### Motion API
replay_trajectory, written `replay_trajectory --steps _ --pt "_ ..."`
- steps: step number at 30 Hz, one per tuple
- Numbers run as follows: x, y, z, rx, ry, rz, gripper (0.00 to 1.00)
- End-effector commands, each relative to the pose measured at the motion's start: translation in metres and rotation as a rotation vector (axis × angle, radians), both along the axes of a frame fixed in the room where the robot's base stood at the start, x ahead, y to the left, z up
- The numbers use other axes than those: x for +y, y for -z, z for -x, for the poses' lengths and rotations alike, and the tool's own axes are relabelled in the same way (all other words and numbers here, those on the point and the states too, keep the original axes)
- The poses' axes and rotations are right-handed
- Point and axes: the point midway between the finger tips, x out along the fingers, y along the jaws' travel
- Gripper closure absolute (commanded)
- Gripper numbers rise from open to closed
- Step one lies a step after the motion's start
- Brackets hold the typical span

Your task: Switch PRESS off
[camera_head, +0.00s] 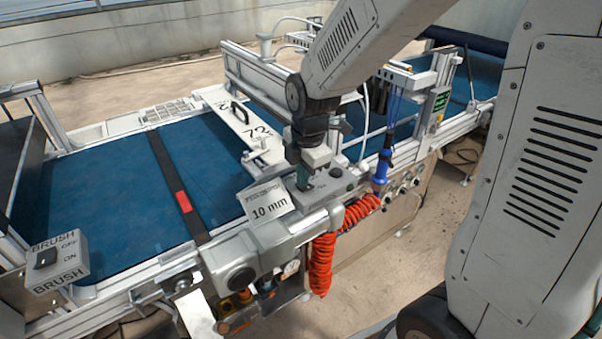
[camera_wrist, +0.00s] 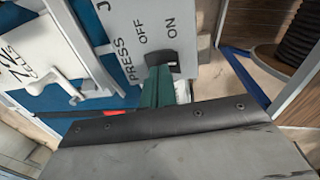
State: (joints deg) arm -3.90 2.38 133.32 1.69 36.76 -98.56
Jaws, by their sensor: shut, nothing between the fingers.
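The PRESS switch box (camera_wrist: 150,22) is a light grey box lettered PRESS, OFF and ON in the wrist view. Its dark switch (camera_wrist: 175,68) is partly hidden behind my green fingers, so I cannot tell its position. My gripper (camera_wrist: 159,72) is shut and empty, its tips at the switch; I cannot tell whether they touch it. In the head view my gripper (camera_head: 303,186) points down at the box (camera_head: 327,186), which is largely hidden behind it.
A BRUSH switch box (camera_head: 62,262) stands at the lower left. A 10 mm sign (camera_head: 269,205), a coiled orange hose (camera_head: 321,262) and a blue-handled tool (camera_head: 382,165) are close to my gripper. The blue belt (camera_head: 100,195) lies to the left.

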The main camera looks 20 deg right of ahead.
Motion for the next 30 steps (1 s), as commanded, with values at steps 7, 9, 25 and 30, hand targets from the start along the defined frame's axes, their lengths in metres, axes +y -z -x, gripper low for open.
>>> replay_trajectory --steps 7,9,25,30 --pt "0.000 -0.001 0.000 0.000 0.000 0.000 1.00" --pt "0.001 -0.005 -0.001 -0.002 -0.001 0.000 1.00" --pt "0.008 -0.110 -0.021 -0.003 -0.005 -0.001 1.00" --pt "0.009 -0.130 -0.025 -0.001 -0.005 -0.001 1.00"
